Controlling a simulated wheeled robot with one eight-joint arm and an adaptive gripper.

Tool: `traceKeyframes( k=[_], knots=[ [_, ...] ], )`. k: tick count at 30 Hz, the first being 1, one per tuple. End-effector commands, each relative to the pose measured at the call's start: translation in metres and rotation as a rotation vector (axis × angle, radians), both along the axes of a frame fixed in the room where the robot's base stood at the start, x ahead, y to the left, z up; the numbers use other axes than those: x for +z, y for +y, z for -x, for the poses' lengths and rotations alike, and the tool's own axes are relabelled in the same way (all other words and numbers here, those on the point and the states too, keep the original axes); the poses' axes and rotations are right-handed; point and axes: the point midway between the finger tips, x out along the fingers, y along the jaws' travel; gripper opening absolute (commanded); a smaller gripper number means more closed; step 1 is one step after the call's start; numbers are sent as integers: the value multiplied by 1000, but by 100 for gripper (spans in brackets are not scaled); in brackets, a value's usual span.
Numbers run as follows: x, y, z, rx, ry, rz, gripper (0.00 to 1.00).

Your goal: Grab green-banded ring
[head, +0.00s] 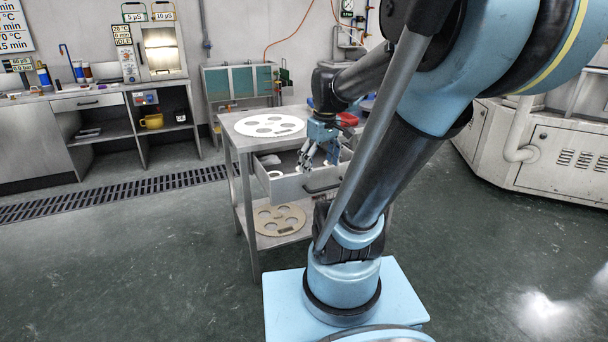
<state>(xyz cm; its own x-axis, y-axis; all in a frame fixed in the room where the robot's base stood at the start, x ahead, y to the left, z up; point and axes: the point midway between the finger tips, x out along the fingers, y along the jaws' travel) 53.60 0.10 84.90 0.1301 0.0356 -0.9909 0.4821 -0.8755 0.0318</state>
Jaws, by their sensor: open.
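My gripper (316,162) is open and points down into the open drawer (293,187) of a metal cart. Its fingertips are at or below the level of the drawer's front edge. A small whitish item, perhaps a ring, (275,174) lies in the drawer's left front corner, to the left of my gripper. I cannot make out a green band on anything in the drawer. My gripper and arm hide part of the drawer's right side and whatever lies there.
A white disc with holes (268,125) lies on the cart top (232,131), left of my gripper. A beige holed disc (279,219) lies on the lower shelf. Something red (347,119) sits behind my wrist. A grey machine (560,157) stands at right. Floor left of the cart is clear.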

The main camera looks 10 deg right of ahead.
Motion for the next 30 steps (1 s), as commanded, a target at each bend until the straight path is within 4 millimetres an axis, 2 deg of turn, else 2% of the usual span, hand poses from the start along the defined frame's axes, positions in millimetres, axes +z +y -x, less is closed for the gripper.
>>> traceKeyframes(
  k=[1, 6, 15, 24, 30],
  knots=[
    [7, -1, -14, 40, 4, 1, 81],
    [23, -2, -54, 195, 17, 7, 81],
    [38, -8, -131, 466, 33, 7, 81],
    [36, -16, -210, 736, 37, -1, 81],
    [29, -21, -249, 876, 37, -6, 81]
  ],
)
